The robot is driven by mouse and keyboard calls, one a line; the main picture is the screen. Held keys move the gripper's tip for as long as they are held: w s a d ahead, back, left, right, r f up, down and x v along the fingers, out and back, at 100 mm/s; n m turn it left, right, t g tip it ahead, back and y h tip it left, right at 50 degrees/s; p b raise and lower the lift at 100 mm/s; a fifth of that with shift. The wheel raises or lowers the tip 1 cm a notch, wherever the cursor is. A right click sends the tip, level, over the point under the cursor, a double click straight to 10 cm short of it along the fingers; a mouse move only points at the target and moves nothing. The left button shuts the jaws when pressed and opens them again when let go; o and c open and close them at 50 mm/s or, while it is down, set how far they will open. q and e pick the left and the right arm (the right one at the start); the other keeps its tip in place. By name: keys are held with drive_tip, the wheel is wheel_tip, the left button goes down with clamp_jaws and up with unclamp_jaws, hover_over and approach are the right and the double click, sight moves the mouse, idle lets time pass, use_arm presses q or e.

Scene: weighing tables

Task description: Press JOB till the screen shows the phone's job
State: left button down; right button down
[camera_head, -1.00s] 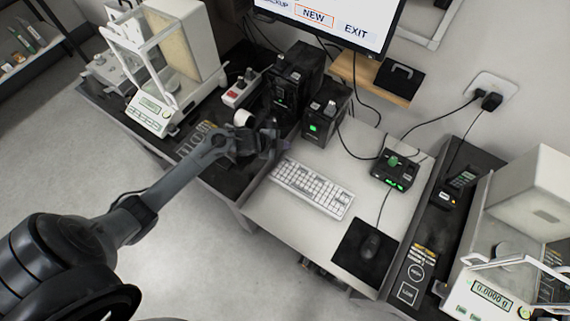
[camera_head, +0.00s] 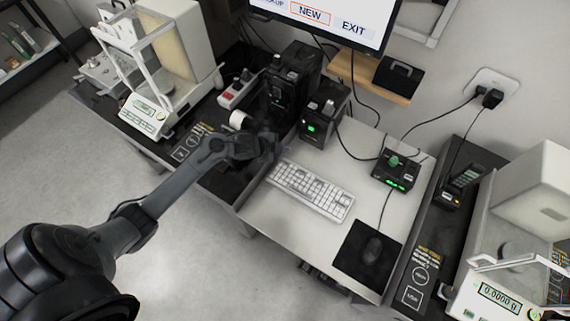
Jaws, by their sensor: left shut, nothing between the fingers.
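The screen (camera_head: 330,22) at the top is cut off by the frame; it shows part of a BACKUP item, NEW in an orange outline and EXIT. A dark handset (camera_head: 464,179), perhaps the phone, stands in a holder on the right dark table. A small black box (camera_head: 395,172) with a green knob and green lights sits right of the keyboard; I cannot read a JOB label on any device. My left gripper (camera_head: 268,146) is shut and empty, left of the keyboard and in front of the black devices. My right gripper is not in view.
A white keyboard (camera_head: 310,190) and a mouse (camera_head: 373,250) on a black pad lie on the white desk. Black devices (camera_head: 290,82) (camera_head: 323,118) stand behind my left gripper. Balances stand at left (camera_head: 145,115) and right (camera_head: 500,292). Cables cross the desk's back.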

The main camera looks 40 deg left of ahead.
use_arm(q)
drive_tip(key=b, duration=0.4)
hover_over(283, 164)
wheel_tip(283, 164, down, 4)
drive_tip(key=shift+f, duration=0.25)
drive_tip(key=shift+f+b, duration=0.5)
drive_tip(key=shift+f, duration=0.45)
drive_tip(key=shift+d, duration=0.1)
idle(0.6)
drive_tip(key=shift+f, duration=0.2)
drive_tip(key=shift+f, duration=0.25)
drive_tip(key=shift+f, duration=0.15)
idle(0.6)
